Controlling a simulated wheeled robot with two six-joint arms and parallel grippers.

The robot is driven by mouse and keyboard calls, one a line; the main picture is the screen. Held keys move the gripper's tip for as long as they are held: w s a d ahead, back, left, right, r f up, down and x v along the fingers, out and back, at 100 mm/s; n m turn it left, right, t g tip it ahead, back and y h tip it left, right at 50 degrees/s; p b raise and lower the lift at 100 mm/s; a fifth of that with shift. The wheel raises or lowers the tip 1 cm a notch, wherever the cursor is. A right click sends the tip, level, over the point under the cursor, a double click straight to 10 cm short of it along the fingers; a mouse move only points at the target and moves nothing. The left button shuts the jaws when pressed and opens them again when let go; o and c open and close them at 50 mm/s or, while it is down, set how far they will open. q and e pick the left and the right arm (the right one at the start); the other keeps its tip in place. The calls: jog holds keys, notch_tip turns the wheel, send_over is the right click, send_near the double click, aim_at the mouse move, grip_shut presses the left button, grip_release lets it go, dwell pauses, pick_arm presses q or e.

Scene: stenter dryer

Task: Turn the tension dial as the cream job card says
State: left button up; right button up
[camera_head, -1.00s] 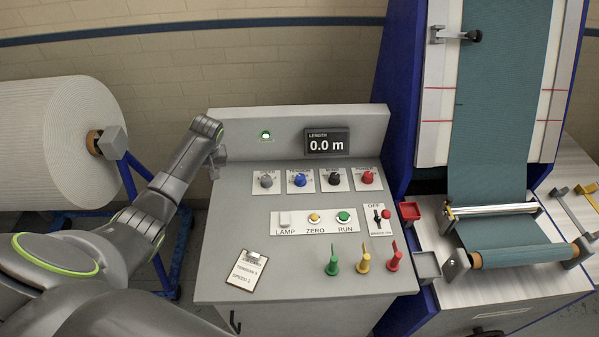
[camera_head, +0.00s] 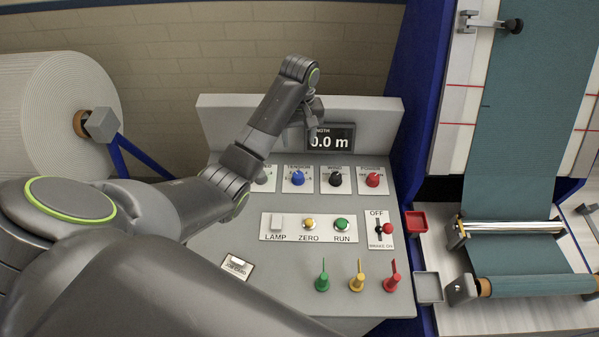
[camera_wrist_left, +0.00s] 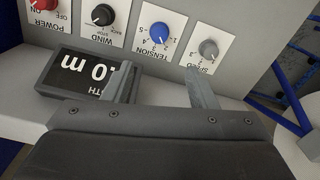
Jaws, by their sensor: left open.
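The blue tension dial (camera_head: 297,178) is on its white plate on the sloping panel; it also shows in the left wrist view (camera_wrist_left: 161,34), upside down with its label. I cannot tell its pointer setting for certain. My left gripper (camera_head: 313,117) is open and empty, above the back of the panel in front of the length display. In the left wrist view its fingers (camera_wrist_left: 163,82) are spread, with the blue dial beyond the gap between them, not touched. My right gripper is not in view.
The grey speed dial (camera_wrist_left: 208,49), black wind dial (camera_head: 336,180) and red power dial (camera_head: 373,180) flank the tension dial. Lamp, zero and run (camera_head: 342,224) buttons are below. Green, yellow and red pegs (camera_head: 391,276) stand at the front. The length display (camera_head: 330,138) stands behind.

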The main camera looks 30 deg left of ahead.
pick_arm(q)
notch_tip(320, 180, down, 3)
jog(key=b, duration=0.3)
send_over(298, 174)
notch_tip(298, 174, down, 6)
jog(key=shift+d+f, duration=0.15)
notch_tip(298, 174, down, 6)
jog(key=shift+f, duration=0.1)
jog(key=shift+s+f+p, duration=0.1)
jog(key=shift+f+p, duration=0.15)
jog(key=shift+p, duration=0.05)
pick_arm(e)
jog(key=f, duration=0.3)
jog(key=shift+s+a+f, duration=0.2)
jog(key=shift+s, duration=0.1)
pick_arm(q)
jog(key=shift+c, duration=0.2)
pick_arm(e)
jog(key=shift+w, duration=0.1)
pick_arm(q)
jog(key=c, duration=0.9)
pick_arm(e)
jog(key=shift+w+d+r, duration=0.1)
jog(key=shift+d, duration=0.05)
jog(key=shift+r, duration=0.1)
